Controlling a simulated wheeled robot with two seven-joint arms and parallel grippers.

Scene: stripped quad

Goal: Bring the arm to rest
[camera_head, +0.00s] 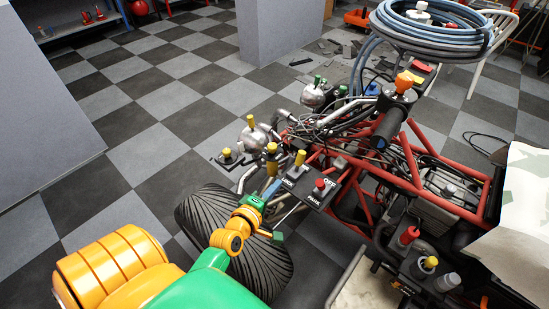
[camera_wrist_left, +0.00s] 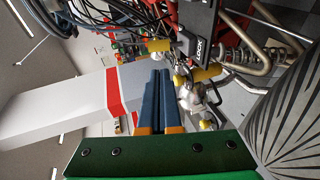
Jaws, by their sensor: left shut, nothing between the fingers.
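My left arm (camera_head: 160,270), orange and green, comes in from the lower left of the head view. My left gripper (camera_head: 272,187) is over the tyre's far edge, by the quad's front end. In the left wrist view its two dark blue fingers (camera_wrist_left: 160,75) lie together, shut with nothing between them. The stripped quad (camera_head: 400,165) has a red tube frame. Its panel (camera_head: 318,190) has LOCK, OFF and PARK labels, a yellow-topped lever and a red knob. The panel also shows in the left wrist view (camera_wrist_left: 197,45). I cannot tell if the gripper touches anything. My right gripper is not in view.
A black ribbed tyre (camera_head: 275,262) lies under my left forearm. A coiled blue-grey hose (camera_head: 430,30) sits high at the quad's far side. A grey pillar (camera_head: 283,28) and a grey partition (camera_head: 45,125) stand beyond. The checkered floor (camera_head: 150,110) at left is mostly clear.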

